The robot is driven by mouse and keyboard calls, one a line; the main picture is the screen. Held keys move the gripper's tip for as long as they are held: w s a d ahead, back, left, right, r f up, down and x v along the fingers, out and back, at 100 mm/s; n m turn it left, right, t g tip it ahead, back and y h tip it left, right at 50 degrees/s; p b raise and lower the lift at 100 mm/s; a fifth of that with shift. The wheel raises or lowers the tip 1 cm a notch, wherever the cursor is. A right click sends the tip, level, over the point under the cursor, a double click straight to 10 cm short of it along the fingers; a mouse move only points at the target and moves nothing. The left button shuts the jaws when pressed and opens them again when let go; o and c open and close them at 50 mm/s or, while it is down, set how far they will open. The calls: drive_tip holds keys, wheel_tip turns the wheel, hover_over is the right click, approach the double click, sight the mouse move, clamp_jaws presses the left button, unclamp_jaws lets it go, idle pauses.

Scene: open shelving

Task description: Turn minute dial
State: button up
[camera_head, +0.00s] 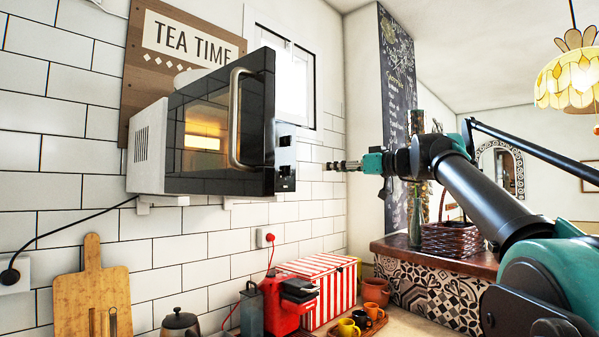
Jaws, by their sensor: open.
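Small pale knobs or plates show on the panel, but I cannot tell which is the minute dial. My gripper (330,166) is open, to the right of the panel at about mid-panel height. Its fingers point left towards the panel, and a gap shows between them in the picture. No object is seen in the gripper.
Below, the counter holds a red coffee machine (287,305), a red-striped box (326,283), several cups, a kettle (180,322) and a wooden board (92,295). A dark basket (449,239) sits on the tiled ledge under my arm. The wall below the microwave is mostly clear.

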sight(291, 170)
drive_tip(key=x, duration=1.7)
drive_tip(key=shift+w+a+r, duration=0.15)
drive_tip(key=shift+c, duration=0.6)
drive_tip(key=c, duration=1)
